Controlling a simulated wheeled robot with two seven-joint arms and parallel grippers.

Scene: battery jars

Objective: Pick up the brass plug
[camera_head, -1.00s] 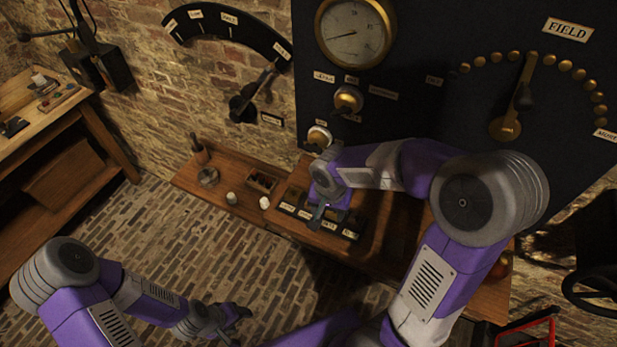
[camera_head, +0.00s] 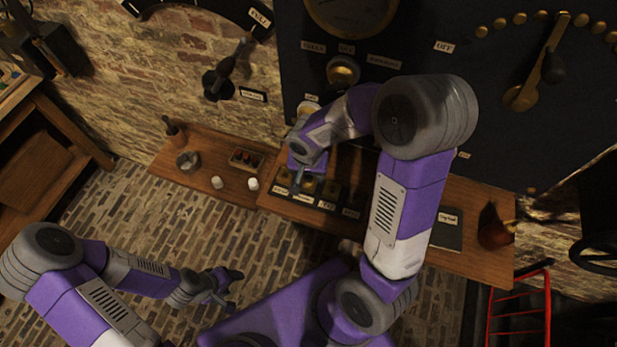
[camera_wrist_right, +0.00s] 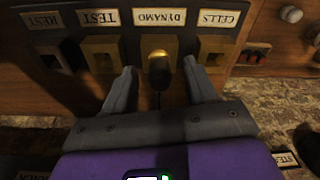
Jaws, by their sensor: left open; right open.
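The brass plug (camera_wrist_right: 158,66) has a rounded golden top and a dark lower part. It stands at the block labelled DYNAMO in the right wrist view. My right gripper (camera_wrist_right: 158,78) is open, with one finger on each side of the plug and a visible gap to both. In the head view my right gripper (camera_head: 298,184) is over the labelled row on the bench, and the plug cannot be made out there. My left gripper (camera_head: 234,277) is open and empty, low over the brick floor, far from the plug.
Blocks labelled CELLS (camera_wrist_right: 216,48), TEST (camera_wrist_right: 102,50) and REST (camera_wrist_right: 47,55) flank the plug's block closely. The wooden bench (camera_head: 400,238) also bears two white pieces and a small box (camera_head: 246,159). A dark panel with dials rises behind. A red frame (camera_head: 520,305) stands at the right.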

